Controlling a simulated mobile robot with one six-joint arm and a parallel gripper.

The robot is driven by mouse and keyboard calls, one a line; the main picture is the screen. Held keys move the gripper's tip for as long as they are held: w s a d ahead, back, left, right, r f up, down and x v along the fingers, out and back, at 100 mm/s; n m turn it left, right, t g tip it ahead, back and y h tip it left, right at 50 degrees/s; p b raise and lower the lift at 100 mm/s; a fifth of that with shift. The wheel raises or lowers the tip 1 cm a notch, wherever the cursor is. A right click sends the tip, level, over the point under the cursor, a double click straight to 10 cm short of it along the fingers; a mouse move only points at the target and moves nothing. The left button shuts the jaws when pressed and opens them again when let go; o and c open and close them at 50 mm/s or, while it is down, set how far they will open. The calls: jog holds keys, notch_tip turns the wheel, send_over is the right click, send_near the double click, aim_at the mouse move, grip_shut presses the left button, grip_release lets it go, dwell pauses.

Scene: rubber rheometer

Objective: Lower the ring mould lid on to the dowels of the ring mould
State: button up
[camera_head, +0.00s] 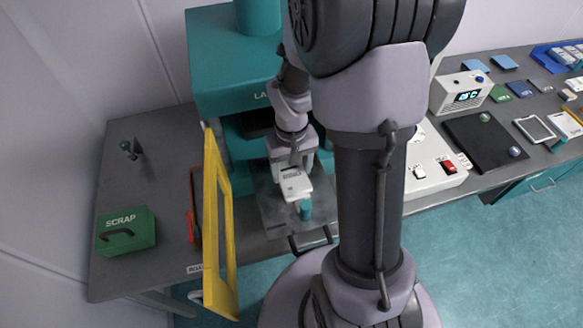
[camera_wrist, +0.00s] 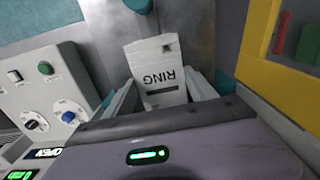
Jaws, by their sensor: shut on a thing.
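My gripper (camera_head: 292,164) points down over the metal plate at the front of the teal press. It is shut on a pale block marked RING, the ring mould lid (camera_head: 295,185). In the wrist view the lid (camera_wrist: 158,72) sits between the two teal-grey fingers of my gripper (camera_wrist: 165,98), its lettering upside down. I cannot make out the ring mould or its dowels; they may be hidden under the lid. I cannot tell how large any gap below the lid is.
The metal plate (camera_head: 272,214) has a short teal cylinder (camera_head: 305,210) just in front of the lid. A yellow guard frame (camera_head: 213,225) stands open at the left. The teal press (camera_head: 222,65) rises behind. A control box (camera_head: 432,165) stands at the right; a green SCRAP box (camera_head: 127,232) is far left.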

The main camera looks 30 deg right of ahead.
jog(key=shift+f+b, duration=0.45)
jog(key=shift+f, duration=0.1)
jog(key=o, duration=1.8)
notch_tip(320, 180, up, 18)
jog(key=p, duration=0.5)
jog(key=shift+f, duration=0.25)
